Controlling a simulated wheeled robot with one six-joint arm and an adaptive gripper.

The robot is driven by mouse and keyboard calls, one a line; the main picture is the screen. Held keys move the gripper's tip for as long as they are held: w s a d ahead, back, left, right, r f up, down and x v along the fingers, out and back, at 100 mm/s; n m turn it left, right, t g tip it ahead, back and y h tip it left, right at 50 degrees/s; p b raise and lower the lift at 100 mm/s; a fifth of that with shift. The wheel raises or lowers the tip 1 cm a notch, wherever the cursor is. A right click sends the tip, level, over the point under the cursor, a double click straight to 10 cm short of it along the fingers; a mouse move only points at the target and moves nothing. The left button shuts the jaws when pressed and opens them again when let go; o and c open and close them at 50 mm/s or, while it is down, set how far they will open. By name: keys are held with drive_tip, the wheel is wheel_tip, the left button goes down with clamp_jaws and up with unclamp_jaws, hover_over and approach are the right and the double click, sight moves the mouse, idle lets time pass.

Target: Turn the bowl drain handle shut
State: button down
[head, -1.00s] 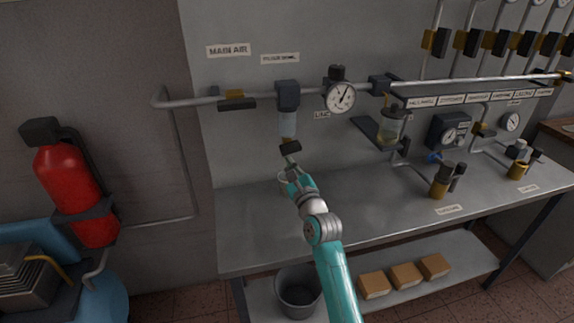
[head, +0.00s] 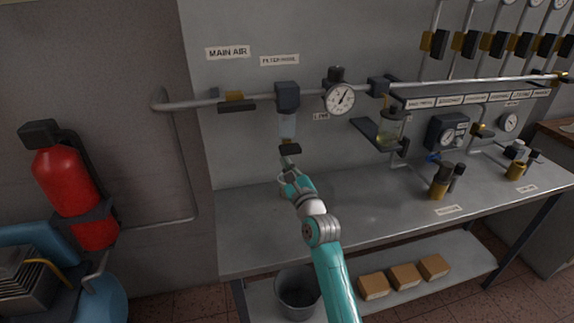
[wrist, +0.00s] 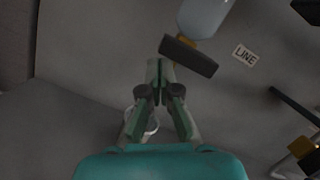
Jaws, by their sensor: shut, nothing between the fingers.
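The clear filter bowl (head: 287,124) hangs under a dark filter body (head: 288,96) on the pipe. Its drain handle (head: 290,149), a short dark bar, sits just below the bowl. In the wrist view the handle (wrist: 189,56) slants down to the right, with a bit of brass drain fitting (wrist: 184,39) behind it and the bowl (wrist: 204,14) above. My gripper (head: 287,163) is just below the handle, fingers shut and empty. In the wrist view the fingertips (wrist: 160,68) are beside the handle's left end; I cannot tell whether they touch.
A pale cup (head: 284,184) stands on the bench (head: 245,235) behind my gripper, partly hidden. The pressure gauge (head: 340,98) and an oiler bowl (head: 390,128) are to the right. The main air valve handle (head: 237,106) is to the left. The bench front is clear.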

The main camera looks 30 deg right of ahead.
drive_tip(key=s+a+f, duration=0.3)
drive_tip(key=s+f, duration=0.3)
drive_tip(key=s, duration=0.3)
drive_tip(key=shift+f, duration=0.2)
drive_tip(key=shift+s+f, duration=0.1)
drive_tip(key=shift+s, duration=0.05)
